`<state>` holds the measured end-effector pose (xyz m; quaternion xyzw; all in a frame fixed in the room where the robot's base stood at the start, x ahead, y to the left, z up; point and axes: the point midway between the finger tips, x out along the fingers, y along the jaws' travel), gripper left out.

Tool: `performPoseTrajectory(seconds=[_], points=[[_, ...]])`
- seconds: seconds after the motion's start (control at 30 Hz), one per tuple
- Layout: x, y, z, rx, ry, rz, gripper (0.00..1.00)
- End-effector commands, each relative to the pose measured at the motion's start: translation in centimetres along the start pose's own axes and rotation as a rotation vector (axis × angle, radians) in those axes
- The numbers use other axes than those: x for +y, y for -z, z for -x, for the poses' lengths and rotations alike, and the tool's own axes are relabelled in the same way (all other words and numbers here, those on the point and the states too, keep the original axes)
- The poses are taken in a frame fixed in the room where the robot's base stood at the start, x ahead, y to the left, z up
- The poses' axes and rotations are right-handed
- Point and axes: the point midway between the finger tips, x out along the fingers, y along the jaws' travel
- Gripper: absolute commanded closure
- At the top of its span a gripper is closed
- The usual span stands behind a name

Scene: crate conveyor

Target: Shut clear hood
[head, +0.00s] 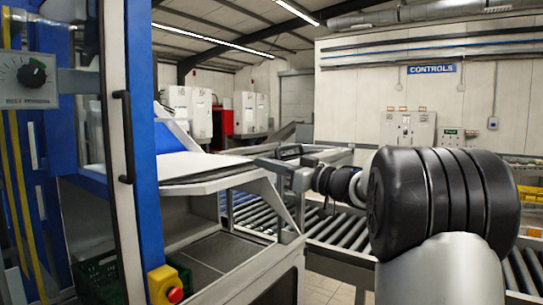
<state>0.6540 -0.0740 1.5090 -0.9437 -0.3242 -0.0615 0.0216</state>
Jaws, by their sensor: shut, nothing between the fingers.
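A tall clear panel (110,215) in a pale and blue frame, with a black upright handle (123,137), stands at the left. It is the clearest see-through cover in view; I cannot tell for certain that it is the hood, or whether it is fully closed. My gripper (262,163) is shut and empty, pointing left from the end of my arm. In the picture it is at the right end of a sloping grey-framed white top (195,165), well right of the handle. Whether it touches that frame cannot be told.
A roller conveyor (335,228) runs behind and below my arm. A yellow box with a red stop button (175,294) sits low on the blue post. A dial box (30,78) is at upper left. A green crate (98,278) shows low behind the panel. Open floor (325,290) lies at bottom centre.

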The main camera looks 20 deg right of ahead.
Motion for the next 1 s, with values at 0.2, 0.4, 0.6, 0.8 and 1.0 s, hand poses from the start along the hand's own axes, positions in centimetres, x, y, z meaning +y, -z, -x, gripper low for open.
performPoseTrajectory(seconds=[0.2, 0.4, 0.6, 0.8, 1.0], points=[[0.0, -0.9, 0.3, 0.001, 0.001, 0.000, 1.00], [0.0, -0.9, 0.4, 0.001, 0.001, 0.000, 1.00], [0.0, -1.4, 0.5, 0.007, 0.000, 0.000, 1.00], [0.1, -4.0, 1.2, 0.045, -0.001, -0.002, 1.00], [0.3, -8.7, 2.1, 0.130, -0.001, -0.004, 1.00]])
